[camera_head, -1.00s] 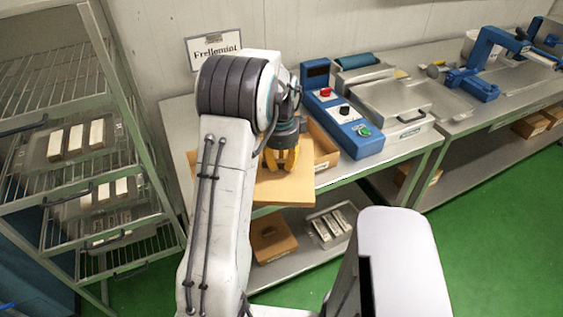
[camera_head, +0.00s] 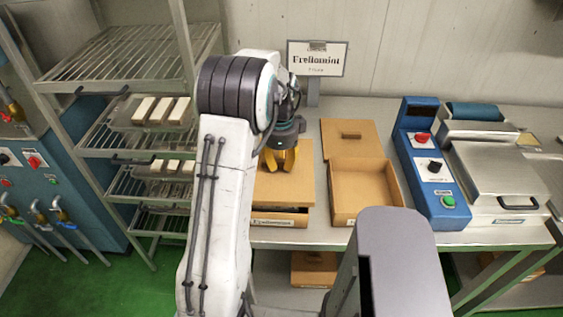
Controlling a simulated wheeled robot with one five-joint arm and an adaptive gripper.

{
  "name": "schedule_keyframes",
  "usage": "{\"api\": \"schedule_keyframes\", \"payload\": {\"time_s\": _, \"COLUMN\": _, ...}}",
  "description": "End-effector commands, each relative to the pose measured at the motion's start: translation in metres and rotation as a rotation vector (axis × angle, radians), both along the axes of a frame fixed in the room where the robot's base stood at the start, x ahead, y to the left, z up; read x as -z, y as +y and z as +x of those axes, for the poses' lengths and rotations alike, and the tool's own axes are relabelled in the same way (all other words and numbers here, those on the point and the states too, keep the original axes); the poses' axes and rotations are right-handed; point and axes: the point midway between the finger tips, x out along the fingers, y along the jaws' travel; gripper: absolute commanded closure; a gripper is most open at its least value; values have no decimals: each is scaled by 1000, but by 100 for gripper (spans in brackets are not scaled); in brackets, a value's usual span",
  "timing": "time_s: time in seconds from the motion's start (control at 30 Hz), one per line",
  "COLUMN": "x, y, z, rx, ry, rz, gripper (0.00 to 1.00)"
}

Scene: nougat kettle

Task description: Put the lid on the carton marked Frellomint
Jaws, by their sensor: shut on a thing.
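My gripper (camera_head: 280,162) is shut on a flat tan lid (camera_head: 284,190), its yellow fingers at the lid's middle. The lid is over the left carton, whose front wall with a label reading Frellomint (camera_head: 272,221) shows below the lid's front edge. A dark gap shows between lid and carton at the front right. I cannot tell whether the lid touches the carton at the back or left, as my arm hides part of both.
A second carton (camera_head: 395,186) stands open and empty to the right, with another knobbed lid (camera_head: 341,149) behind it. A Frellomint sign (camera_head: 318,59) stands at the back. A blue control box (camera_head: 432,178) and a metal sealer (camera_head: 497,188) are farther right. A wire rack (camera_head: 126,50) stands left.

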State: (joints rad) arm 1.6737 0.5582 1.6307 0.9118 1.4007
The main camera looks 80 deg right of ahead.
Motion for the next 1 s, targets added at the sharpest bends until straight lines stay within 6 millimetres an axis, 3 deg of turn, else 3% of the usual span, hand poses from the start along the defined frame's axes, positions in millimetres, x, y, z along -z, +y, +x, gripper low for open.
{"api": "schedule_keyframes", "payload": {"time_s": 0.7, "x": 44, "y": 0, "z": 0, "rx": 0, "ry": 0, "rz": 0, "gripper": 100}}
{"api": "schedule_keyframes", "payload": {"time_s": 1.0, "x": 47, "y": 0, "z": 0, "rx": 0, "ry": 0, "rz": 0, "gripper": 100}}
